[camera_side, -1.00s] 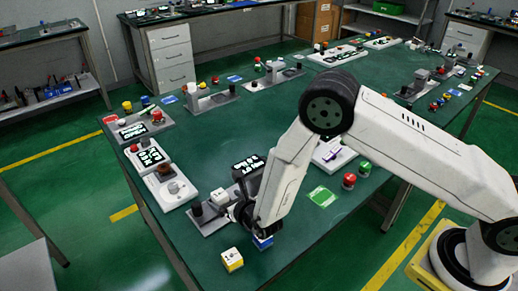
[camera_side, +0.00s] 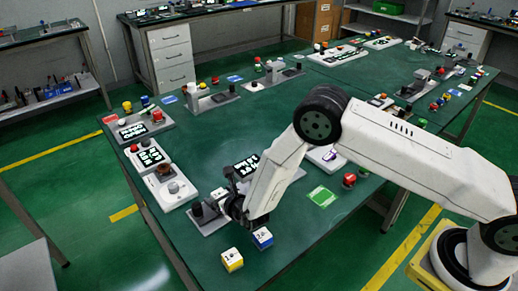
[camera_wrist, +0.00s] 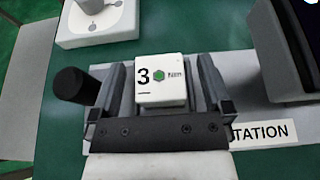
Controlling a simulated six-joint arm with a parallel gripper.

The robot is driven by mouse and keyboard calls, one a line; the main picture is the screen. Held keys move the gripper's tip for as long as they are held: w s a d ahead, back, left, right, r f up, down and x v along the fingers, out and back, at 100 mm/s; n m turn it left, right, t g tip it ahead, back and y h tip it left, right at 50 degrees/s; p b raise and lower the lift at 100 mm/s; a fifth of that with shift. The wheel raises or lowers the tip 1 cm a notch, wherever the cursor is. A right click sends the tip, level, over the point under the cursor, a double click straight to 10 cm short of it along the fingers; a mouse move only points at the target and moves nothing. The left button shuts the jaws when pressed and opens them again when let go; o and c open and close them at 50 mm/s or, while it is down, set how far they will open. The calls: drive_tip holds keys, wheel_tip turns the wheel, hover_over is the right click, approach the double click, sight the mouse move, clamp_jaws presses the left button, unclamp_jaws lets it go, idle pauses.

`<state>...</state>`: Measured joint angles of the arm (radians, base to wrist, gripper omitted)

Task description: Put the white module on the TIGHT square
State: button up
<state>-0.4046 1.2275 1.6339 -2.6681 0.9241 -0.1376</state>
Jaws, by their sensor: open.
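The white module (camera_wrist: 161,82), marked "3" with a green hexagon, sits between the two fingers of my gripper (camera_wrist: 160,76) in the wrist view. The fingers are open, with a gap on each side of it. In the side view the module (camera_side: 218,194) shows just left of my gripper (camera_side: 234,208), low over the grey station near the table's left edge. A bright green square (camera_side: 322,196) lies bare on the table to the right of my arm. I cannot read the word TIGHT on any square.
A blue-and-white module (camera_side: 262,238) and a yellow-and-white module (camera_side: 232,259) stand near the front edge. A black knob (camera_wrist: 76,85) stands left of my fingers.

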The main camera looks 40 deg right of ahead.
drive_tip(key=shift+w+f, duration=0.25)
drive_tip(key=shift+w, duration=0.3)
drive_tip(key=shift+c, duration=0.2)
clamp_jaws()
drive_tip(key=shift+r, duration=0.15)
drive_tip(key=shift+r, duration=0.6)
drive_tip(key=s+d+r, duration=0.3)
drive_tip(key=s+r, duration=0.8)
drive_tip(key=s, duration=0.2)
drive_tip(key=shift+s+d+r, duration=0.15)
drive_tip(key=shift+s+r, duration=0.15)
drive_tip(key=shift+w+r, duration=0.1)
idle(0.3)
